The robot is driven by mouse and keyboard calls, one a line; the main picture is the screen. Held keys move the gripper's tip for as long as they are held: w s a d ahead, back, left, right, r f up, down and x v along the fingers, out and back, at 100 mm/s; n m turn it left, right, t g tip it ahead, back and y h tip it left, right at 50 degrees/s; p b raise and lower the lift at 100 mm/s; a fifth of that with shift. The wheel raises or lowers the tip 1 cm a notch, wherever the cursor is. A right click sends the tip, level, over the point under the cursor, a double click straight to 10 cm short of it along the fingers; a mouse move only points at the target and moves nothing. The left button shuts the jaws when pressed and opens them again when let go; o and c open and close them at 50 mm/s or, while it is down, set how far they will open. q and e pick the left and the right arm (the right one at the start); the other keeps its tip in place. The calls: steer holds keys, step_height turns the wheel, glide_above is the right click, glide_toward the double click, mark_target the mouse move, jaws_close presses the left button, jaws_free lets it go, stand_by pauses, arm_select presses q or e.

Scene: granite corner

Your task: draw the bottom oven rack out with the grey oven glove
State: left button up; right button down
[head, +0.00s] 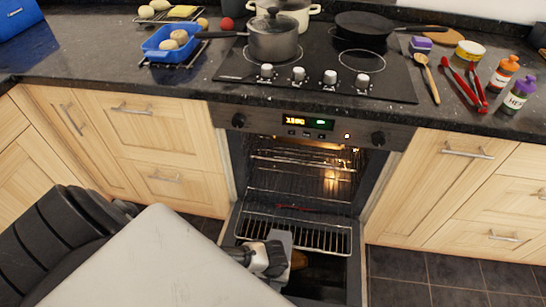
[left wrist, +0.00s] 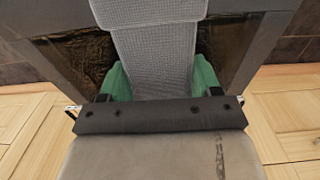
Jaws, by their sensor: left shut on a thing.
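The oven (head: 255,170) stands open, its door (head: 325,275) folded down. The bottom rack (head: 325,238), a wire grid, appears to reach out of the opening over the door. My left gripper (head: 272,258) is low in front of the oven, at the rack's front edge. It is shut on the grey oven glove (head: 281,240). In the left wrist view the woven glove (left wrist: 154,60) sits between green fingers (left wrist: 157,82). I cannot tell whether the glove touches the rack; the gripper and glove hide part of its front. My right gripper is not in view.
Another rack (head: 300,158) is higher inside the lit oven. A small red item (head: 293,208) lies near the oven mouth. A brown item (head: 299,260) shows beside the gripper. Wooden cabinets (head: 440,185) flank the oven. The tiled floor (head: 440,280) at right is clear.

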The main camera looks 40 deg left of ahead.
arm_select(q)
steer(key=s+d+r+p, duration=0.3)
steer(key=s+d+p, duration=0.2)
steer(key=s, duration=0.5)
steer(key=shift+s+p, duration=0.15)
steer(key=shift+p, duration=1)
